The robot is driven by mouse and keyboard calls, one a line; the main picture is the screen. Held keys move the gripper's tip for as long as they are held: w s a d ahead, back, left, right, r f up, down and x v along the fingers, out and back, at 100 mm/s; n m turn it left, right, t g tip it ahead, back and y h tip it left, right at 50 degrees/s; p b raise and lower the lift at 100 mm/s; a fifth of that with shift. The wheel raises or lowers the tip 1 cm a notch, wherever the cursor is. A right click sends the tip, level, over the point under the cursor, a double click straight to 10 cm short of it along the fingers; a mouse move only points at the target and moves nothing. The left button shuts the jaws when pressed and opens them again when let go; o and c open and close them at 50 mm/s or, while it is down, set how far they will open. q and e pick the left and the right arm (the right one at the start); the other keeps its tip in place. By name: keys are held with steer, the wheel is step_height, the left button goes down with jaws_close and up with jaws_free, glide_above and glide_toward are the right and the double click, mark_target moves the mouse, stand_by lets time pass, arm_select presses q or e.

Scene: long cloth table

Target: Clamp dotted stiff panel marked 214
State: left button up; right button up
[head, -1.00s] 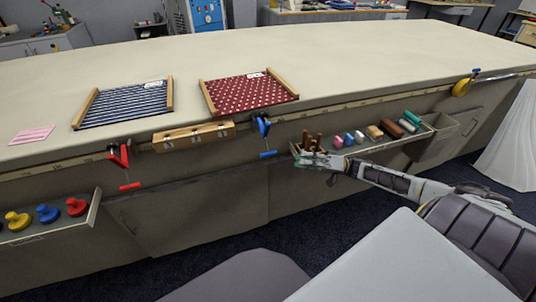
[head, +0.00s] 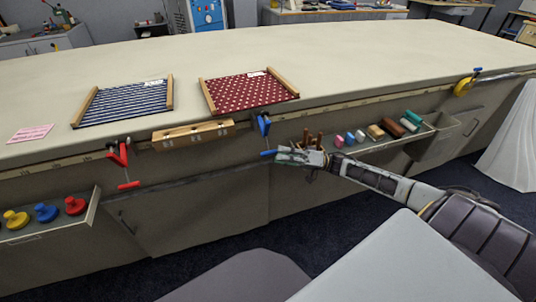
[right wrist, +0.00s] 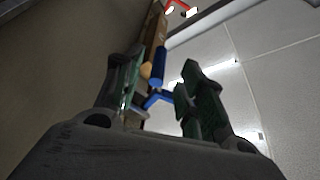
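The dotted stiff panel (head: 245,93) is dark red with white dots, has wooden strips on two sides and lies flat on the table near the front edge. Its small white label (head: 256,74) is too small to read. A blue clamp (head: 263,125) sits on the table's front edge just below the panel, its handle (head: 268,153) hanging underneath. My right gripper (head: 281,156) is at this handle, below the edge. In the right wrist view the right gripper (right wrist: 160,88) has its fingers apart, with the blue clamp (right wrist: 158,70) showing between and beyond them; contact is unclear. My left gripper is out of view.
A blue striped panel (head: 123,104) lies to the left. A red clamp (head: 122,155), a wooden block (head: 193,134) and a yellow clamp (head: 463,87) are along the edge. An open drawer (head: 365,147) with several items is beside my right arm. The tabletop behind is clear.

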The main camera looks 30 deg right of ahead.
mark_target(268, 151)
steer(key=shift+b+x, duration=0.35)
steer(key=shift+x, duration=2.35)
jaws_close()
